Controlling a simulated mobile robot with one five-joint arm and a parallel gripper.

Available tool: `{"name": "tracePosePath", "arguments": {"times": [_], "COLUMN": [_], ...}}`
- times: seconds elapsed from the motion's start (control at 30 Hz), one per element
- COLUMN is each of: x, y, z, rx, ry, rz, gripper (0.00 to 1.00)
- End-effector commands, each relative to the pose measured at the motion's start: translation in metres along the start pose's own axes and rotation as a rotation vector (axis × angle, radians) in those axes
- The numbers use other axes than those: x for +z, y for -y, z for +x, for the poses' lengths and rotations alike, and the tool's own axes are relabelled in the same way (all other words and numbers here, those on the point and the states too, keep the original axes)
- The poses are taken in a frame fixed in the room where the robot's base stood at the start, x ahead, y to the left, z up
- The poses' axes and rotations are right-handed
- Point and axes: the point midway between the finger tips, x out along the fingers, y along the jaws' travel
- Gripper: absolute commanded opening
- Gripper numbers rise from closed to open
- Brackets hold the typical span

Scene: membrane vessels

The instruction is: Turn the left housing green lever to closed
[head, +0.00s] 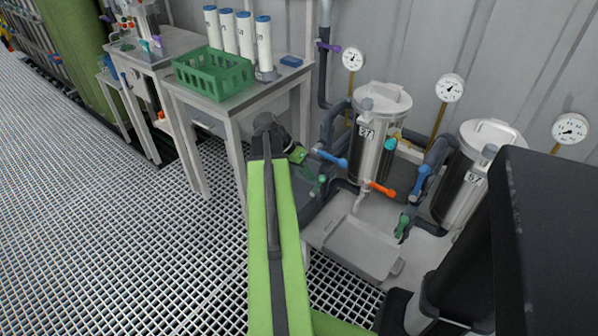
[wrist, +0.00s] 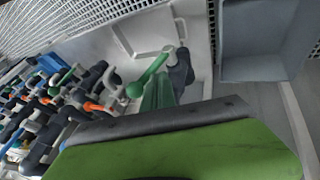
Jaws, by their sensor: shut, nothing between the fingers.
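The left housing (head: 375,135) is a white-lidded vessel with a dark and steel body, numbered 51. Its green lever (head: 319,186) sits low on the pipework to its left, just below and right of my gripper (head: 300,156). In the wrist view a green lever with a ball knob (wrist: 135,90) slants up right to a dark valve. My gripper's dark green fingers (wrist: 158,92) are shut and empty, close to the right of that lever. I cannot tell whether they touch it.
A blue lever (head: 331,158) and an orange lever (head: 382,189) are close by. The right housing (head: 480,165) has its own green lever (head: 403,226). A table with a green crate (head: 213,75) stands to the left. A grey tray (head: 352,249) lies below.

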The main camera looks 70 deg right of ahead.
Motion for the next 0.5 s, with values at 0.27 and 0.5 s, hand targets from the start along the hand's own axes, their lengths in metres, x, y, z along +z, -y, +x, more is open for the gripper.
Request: {"name": "tracePosePath", "arguments": {"times": [0.27,0.5], "x": [0.0009,0.0013], "y": [-0.0076,-0.0102], "z": [0.0059,0.0067], "rx": [-0.001,-0.001], "ry": [-0.001,-0.001], "rz": [0.000,0.000], "gripper": [0.00,0.00]}}
